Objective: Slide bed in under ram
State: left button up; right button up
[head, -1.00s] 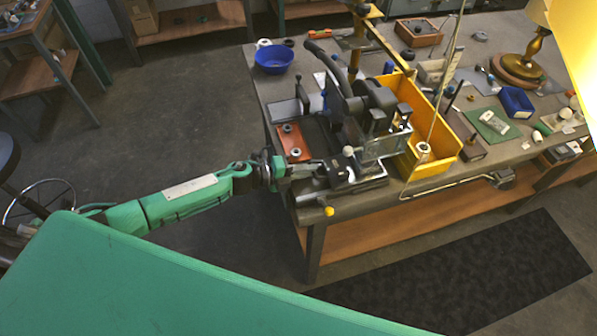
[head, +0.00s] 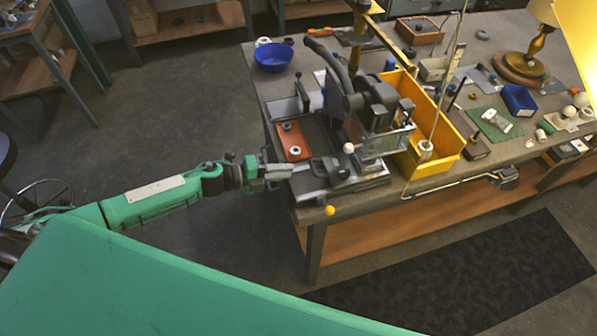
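The press (head: 375,105) stands near the left end of the bench, with dark upright parts, a curved dark lever and a clear guard at its front. An orange-brown plate (head: 293,146) with small round pieces on it lies at the press's left side, over a dark base. I cannot tell which part is the bed; the area under the ram is hidden by the press body. My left gripper (head: 280,172) is beside the bench's left edge, just left of a dark block (head: 325,166) on the press base. Its finger gap is too small to judge. My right gripper is out of view.
A yellow bin (head: 440,150) stands close against the press's right side. A blue bowl (head: 273,56) sits at the back left. A yellow knob (head: 329,210) sticks out at the front edge. A lamp (head: 524,60) and small parts crowd the right; floor left of the bench is open.

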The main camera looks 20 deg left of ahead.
pick_arm(q)
jog(key=b+v, duration=0.1)
jog(key=v, duration=0.5)
jog(key=shift+a+r+b, duration=0.15)
jog(key=shift+b, duration=0.15)
jog(key=shift+s, duration=0.1)
